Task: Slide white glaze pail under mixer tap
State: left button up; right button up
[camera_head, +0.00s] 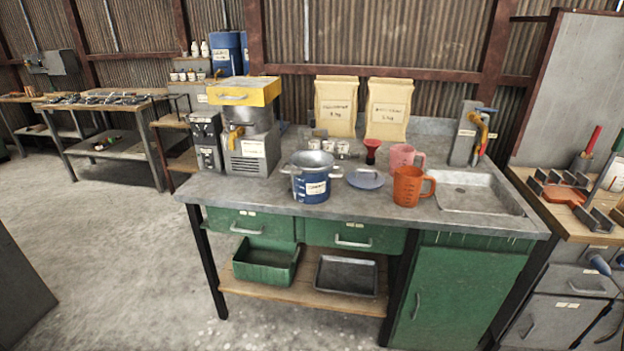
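A blue pail (311,188) with a pale label, a grey rim and two side handles stands upright on the workbench, front middle. A grey bowl or funnel shape sits in its top; its contents cannot be made out. The label is too small to read. A grey mixer machine (253,148) with a yellow top stands to the left of the pail. Its yellow tap (235,136) is on the front face. The pail is to the right of the tap, apart from it. Neither of my grippers is in view.
A blue lid (365,179), an orange jug (409,187), a pink jug (402,156) and a red funnel (371,149) stand right of the pail. A dark grey box (206,140) stands left of the mixer. A sink (478,192) is at the right. Bench (250,195) in front of the mixer is clear.

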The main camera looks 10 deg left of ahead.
aim_at(313, 187)
jog(key=u, duration=0.05)
jog(key=k, duration=0.55)
jog(key=z, duration=0.95)
jog(key=i, duration=0.7)
jog(key=z, duration=0.55)
jog(key=i, duration=0.95)
jog(key=u, duration=0.95)
jog(key=i, duration=0.5)
jog(key=u, duration=0.45)
